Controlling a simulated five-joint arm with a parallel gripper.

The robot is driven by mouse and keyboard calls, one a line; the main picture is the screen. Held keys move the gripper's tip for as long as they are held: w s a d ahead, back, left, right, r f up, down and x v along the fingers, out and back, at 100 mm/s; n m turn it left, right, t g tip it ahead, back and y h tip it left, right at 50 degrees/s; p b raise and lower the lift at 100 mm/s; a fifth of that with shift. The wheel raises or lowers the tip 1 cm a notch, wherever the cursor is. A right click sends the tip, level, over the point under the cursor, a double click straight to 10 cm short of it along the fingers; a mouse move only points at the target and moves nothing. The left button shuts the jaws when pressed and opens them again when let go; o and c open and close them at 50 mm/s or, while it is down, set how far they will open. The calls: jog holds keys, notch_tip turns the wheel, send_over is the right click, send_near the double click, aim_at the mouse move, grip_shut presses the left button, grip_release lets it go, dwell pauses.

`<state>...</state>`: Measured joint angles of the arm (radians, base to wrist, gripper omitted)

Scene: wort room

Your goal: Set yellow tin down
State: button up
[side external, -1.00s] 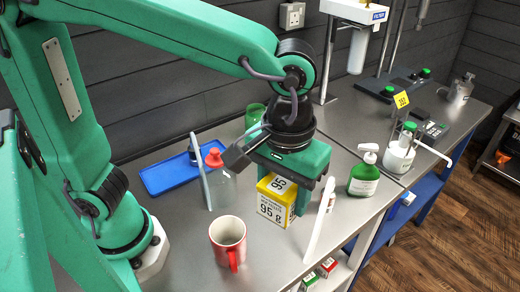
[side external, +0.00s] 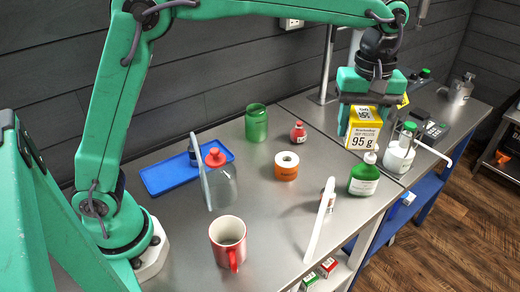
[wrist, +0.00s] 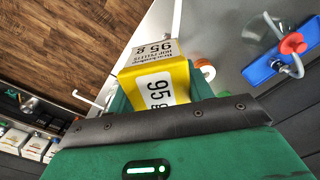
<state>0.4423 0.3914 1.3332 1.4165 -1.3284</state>
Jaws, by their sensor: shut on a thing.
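The yellow tin (side external: 363,129) has a white label reading "95 g". My gripper (side external: 366,108) is shut on it and holds it at the back right of the steel bench (side external: 300,225), beyond the green pump bottle. In the wrist view the tin (wrist: 160,84) sits between the jaws of my gripper (wrist: 155,105), tilted in the picture. In the side view its lower part seems to be above the bench, but the exact gap cannot be told.
A green pump bottle (side external: 363,180) and a white bottle with green cap (side external: 400,155) stand close by. An orange roll (side external: 286,172), a small red bottle (side external: 298,132) and a green jar (side external: 256,124) stand left. A red mug (side external: 228,240) is in front.

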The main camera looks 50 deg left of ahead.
jog(key=w+a+f+n, duration=0.2)
jog(key=w+a+n, duration=0.2)
jog(key=w+a, duration=0.45)
jog(key=w+a+f+n, duration=0.2)
jog(key=w+a+n, duration=0.2)
jog(key=w+a, duration=0.45)
jog(key=shift+d+f, duration=0.15)
jog(key=shift+f, duration=10.55)
jog(key=shift+f, duration=0.1)
jog(key=o, duration=1)
jog(key=shift+o, duration=0.2)
notch_tip(320, 180, up, 12)
